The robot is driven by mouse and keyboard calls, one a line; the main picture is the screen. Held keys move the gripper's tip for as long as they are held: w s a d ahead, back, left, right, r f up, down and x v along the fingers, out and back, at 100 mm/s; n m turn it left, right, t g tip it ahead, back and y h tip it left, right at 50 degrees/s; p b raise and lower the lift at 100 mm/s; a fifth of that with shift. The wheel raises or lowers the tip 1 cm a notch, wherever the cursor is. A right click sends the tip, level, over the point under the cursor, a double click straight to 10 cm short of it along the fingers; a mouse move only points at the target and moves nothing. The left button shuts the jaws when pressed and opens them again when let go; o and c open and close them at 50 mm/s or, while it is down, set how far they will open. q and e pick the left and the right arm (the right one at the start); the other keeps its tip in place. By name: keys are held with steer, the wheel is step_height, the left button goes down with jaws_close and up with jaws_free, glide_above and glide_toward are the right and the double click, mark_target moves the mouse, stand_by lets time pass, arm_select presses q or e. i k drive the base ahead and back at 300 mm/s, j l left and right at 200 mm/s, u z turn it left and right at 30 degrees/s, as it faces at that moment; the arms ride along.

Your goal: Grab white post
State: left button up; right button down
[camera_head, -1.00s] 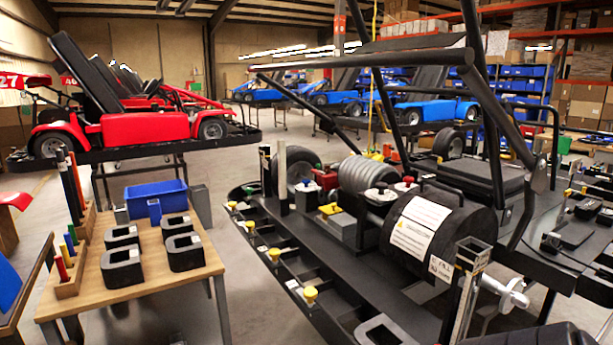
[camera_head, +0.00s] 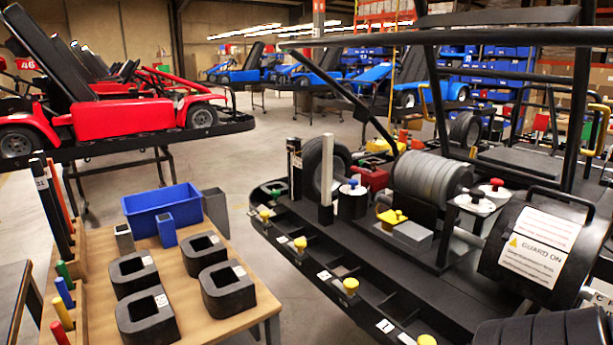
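The white post (camera_head: 327,180) is slim and stands upright on the black deck of the kart frame on the stand (camera_head: 345,245). It is just in front of a dark upright wheel (camera_head: 338,165). A dark post (camera_head: 294,168) with a pale band near its top stands to its left. A white canister with a blue knob (camera_head: 353,197) is close to its right. Neither of my grippers shows in this view, and nothing is seen touching the white post.
A wooden table (camera_head: 235,318) at the lower left holds a blue bin (camera_head: 162,207), black blocks with openings (camera_head: 206,256) and coloured posts. Black frame tubes cross the upper right. Floor shows between table and kart.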

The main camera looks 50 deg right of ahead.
mark_target(328, 139)
steer(key=i+z, duration=0.4)
steer(key=i+j+z, duration=0.15)
steer(key=z, duration=1.5)
